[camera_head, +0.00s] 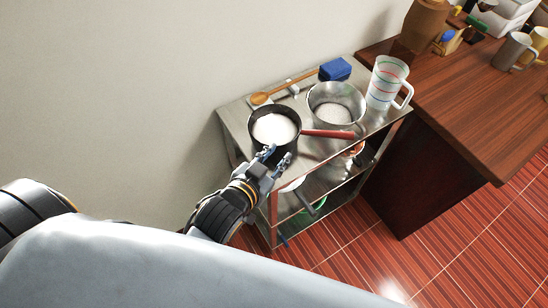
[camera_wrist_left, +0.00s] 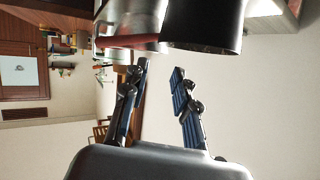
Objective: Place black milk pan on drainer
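The black milk pan (camera_head: 255,143), white inside, stands upright on the top of a steel stand (camera_head: 236,116). Its red handle (camera_head: 330,134) points right. My left gripper (camera_head: 271,157) is at the near side of the pan, just below its rim in the picture. In the left wrist view the gripper (camera_wrist_left: 159,68) is open with nothing between its fingers. The pan's dark wall (camera_wrist_left: 205,25) and red handle (camera_wrist_left: 125,41) are beyond the fingertips. I cannot tell for sure which thing is the drainer; the steel top may be it. My right gripper is out of view.
A steel bowl or strainer (camera_head: 337,98) stands right of the pan, beside a clear measuring jug (camera_head: 385,84). A blue sponge (camera_head: 335,69) and wooden spoon (camera_head: 262,99) lie behind. Pots fill the lower shelf. A wooden counter (camera_head: 455,100) adjoins at right; a wall is behind.

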